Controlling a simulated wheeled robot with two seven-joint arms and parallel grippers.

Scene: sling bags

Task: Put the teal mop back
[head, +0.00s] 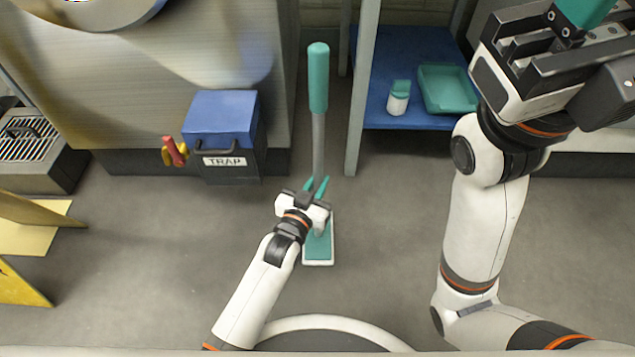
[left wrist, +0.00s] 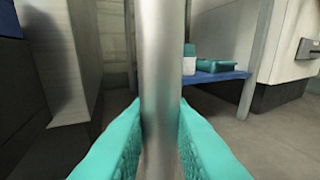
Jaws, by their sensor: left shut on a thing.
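The teal mop (head: 318,80) stands upright in the head view, with a teal grip on top, a grey metal shaft and a flat teal head with a white edge low down at the floor. My left gripper (head: 316,186) is shut around the lower shaft, just above the mop head. In the left wrist view the shaft (left wrist: 162,70) runs vertically between my two teal fingers. My right gripper (head: 585,12) is raised at the upper right, and its teal fingers are mostly cut off by the frame edge.
A blue-lidded TRAP box (head: 221,130) stands left of the mop. Right of it, a shelf with a blue board (head: 385,75) holds a white-and-teal bottle (head: 398,98) and a teal tray (head: 447,90). A yellow folding stand (head: 22,285) is at far left. The middle floor is clear.

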